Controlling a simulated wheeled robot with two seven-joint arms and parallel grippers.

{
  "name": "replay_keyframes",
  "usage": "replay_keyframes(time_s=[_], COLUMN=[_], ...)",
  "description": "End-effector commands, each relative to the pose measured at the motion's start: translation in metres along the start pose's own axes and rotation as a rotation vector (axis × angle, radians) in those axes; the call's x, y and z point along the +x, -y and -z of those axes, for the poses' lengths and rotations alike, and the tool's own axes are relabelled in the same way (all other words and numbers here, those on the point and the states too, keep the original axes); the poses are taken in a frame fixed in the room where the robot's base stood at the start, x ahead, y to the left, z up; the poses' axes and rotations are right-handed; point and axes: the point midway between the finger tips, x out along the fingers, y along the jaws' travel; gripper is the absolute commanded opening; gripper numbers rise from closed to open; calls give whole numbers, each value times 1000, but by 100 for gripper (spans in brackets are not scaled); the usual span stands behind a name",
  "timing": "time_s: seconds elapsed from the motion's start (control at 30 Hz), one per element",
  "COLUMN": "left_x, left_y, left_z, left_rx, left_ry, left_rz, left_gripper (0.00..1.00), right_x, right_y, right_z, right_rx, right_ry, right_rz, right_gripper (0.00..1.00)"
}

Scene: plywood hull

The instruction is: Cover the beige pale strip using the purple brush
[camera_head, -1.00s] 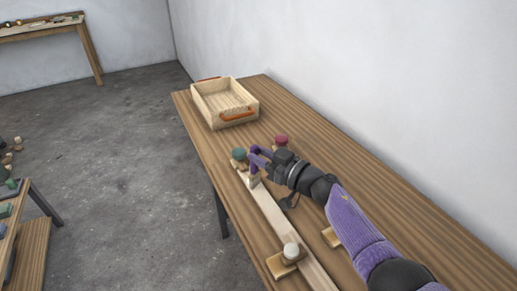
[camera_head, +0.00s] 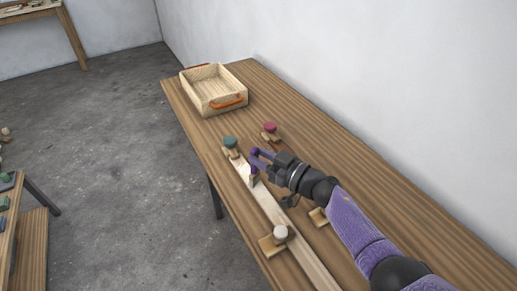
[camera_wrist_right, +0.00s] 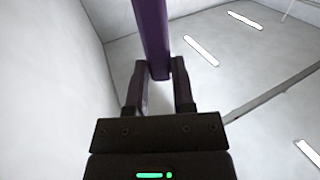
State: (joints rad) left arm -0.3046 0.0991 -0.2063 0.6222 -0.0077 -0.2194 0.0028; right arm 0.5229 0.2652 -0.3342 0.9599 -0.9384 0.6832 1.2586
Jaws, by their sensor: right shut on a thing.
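The pale beige strip (camera_head: 268,207) is a long narrow board lying along the left part of the wooden table in the head view. My right gripper (camera_head: 265,161) is over the far part of the strip. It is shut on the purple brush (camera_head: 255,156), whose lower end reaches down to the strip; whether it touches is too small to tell. In the right wrist view the purple handle (camera_wrist_right: 151,35) stands between the two fingers (camera_wrist_right: 160,85). The strip's surface under the brush is partly hidden. My left gripper is not in view.
A teal-knobbed clamp (camera_head: 230,143) sits at the strip's far end, and a white-knobbed one (camera_head: 279,234) at its near part. A red-knobbed piece (camera_head: 270,128) stands beyond the gripper. A wooden tray (camera_head: 212,104) with orange handles is at the table's far end. The right side of the table is clear.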

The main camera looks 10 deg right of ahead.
Motion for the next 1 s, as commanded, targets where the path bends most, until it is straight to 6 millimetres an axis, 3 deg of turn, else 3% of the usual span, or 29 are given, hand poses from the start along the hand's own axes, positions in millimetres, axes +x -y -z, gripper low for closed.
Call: replay_keyframes(time_s=[1.0], left_x=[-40], left_y=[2], left_z=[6], left_rx=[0], left_ry=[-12], left_rz=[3], left_gripper=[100], right_x=[-47], right_y=[21], right_z=[1], right_rx=[0], right_ry=[3], right_rz=[0], right_gripper=[0])
